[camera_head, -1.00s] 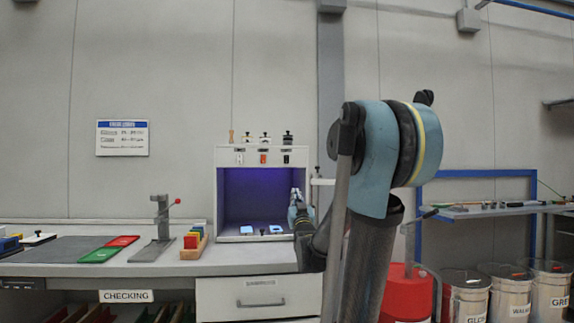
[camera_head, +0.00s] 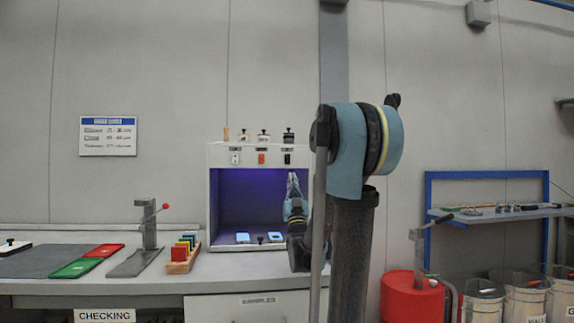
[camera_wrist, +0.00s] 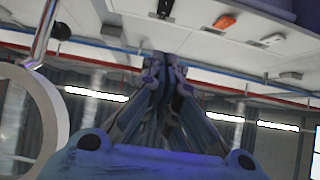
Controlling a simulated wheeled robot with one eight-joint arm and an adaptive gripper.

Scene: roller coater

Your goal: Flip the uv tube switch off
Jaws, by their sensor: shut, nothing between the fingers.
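A white booth (camera_head: 213,205) with a lit purple interior (camera_head: 250,190) stands on the bench. Its top front panel carries a white switch (camera_head: 235,158), an orange-red switch (camera_head: 261,158) and a black switch (camera_head: 287,158). Their labels are too small to read, so I cannot tell which is the uv tube switch. My gripper (camera_head: 292,176) is shut and empty, pointing up in front of the booth's right part, a little below the black switch. In the wrist view, my gripper (camera_wrist: 163,62) points toward the black switch (camera_wrist: 165,8); the orange switch (camera_wrist: 226,20) and white switch (camera_wrist: 272,39) lie right.
Several small knobbed pieces (camera_head: 263,136) stand on top of the booth. Two lit pale panels (camera_head: 243,237) lie on its floor. A lever press (camera_head: 148,225) and a rack of coloured blocks (camera_head: 183,262) stand to the left. A red drum (camera_head: 405,300) is at the right.

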